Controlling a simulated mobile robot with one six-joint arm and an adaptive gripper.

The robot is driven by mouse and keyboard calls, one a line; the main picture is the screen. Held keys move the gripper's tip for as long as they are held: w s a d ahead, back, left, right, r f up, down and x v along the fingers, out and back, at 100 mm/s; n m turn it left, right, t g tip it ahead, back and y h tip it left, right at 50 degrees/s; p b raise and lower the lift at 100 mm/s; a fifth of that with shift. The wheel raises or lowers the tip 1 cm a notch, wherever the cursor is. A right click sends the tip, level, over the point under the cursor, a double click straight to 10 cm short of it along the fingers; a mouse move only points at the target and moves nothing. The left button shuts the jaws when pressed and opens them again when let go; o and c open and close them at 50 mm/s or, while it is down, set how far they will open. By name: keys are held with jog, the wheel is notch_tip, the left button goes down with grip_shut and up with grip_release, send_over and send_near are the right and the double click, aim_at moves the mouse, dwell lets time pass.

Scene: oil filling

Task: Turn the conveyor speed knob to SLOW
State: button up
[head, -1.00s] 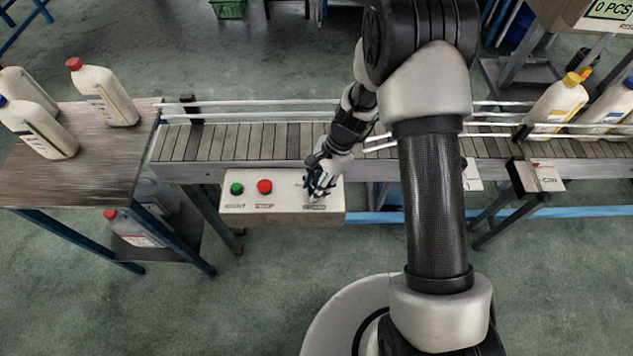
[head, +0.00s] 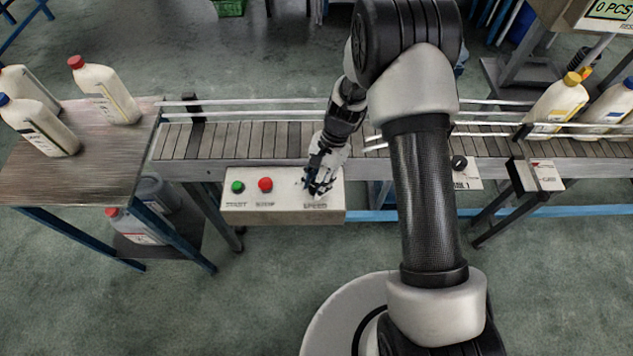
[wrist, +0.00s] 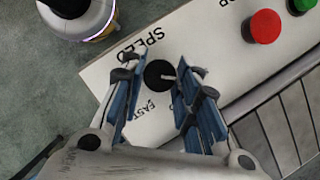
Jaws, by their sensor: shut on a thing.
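The speed knob is a black round knob (wrist: 159,74) on the pale control box (head: 285,211), below the printed word SPEED in the wrist view. A small light mark shows at its right side there. The word FAST is printed beside the knob; I see no SLOW label, and part of the panel is hidden by my fingers. My gripper (wrist: 157,82) has its blue-padded fingers on both sides of the knob, shut on it. In the head view my gripper (head: 318,184) covers the knob at the right end of the box.
A green button (head: 237,187) and a red button (head: 265,185) sit left of my gripper. The conveyor (head: 250,141) runs behind the box. Bottles stand on the left table (head: 95,165) and at the conveyor's right end. Another black knob (head: 459,163) is right of my arm.

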jog(key=o, duration=1)
jog(key=shift+o, duration=0.2)
jog(key=v, duration=1.2)
jog(key=shift+s+r, duration=0.1)
jog(key=shift+r, duration=0.05)
